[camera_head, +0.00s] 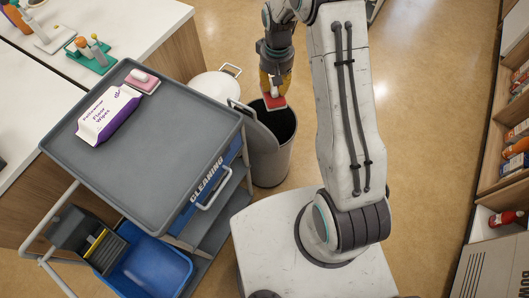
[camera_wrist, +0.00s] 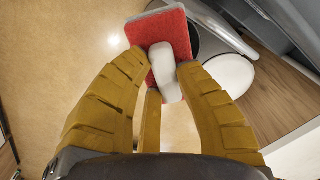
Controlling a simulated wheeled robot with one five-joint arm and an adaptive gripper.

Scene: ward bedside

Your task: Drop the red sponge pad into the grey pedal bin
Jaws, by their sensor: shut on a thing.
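The red sponge pad (camera_head: 275,102) has a white grip on its back and hangs at the tip of my gripper (camera_head: 274,88) in the head view. My gripper's yellow fingers are shut on the white grip (camera_wrist: 166,66), as the wrist view shows, with the red pad (camera_wrist: 158,28) beyond them. The grey pedal bin (camera_head: 270,160) stands on the floor with its dark mouth open. In the head view the pad appears over the left part of the mouth; its exact height above the rim is hard to tell. In the wrist view the bin's rim (camera_wrist: 207,46) shows partly behind the pad.
A grey cleaning cart (camera_head: 190,150) stands left of the bin, with floor wipes (camera_head: 108,115) and a pink pad (camera_head: 142,80) on top. Shelves (camera_head: 505,150) line the right side. Floor right of my arm is clear.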

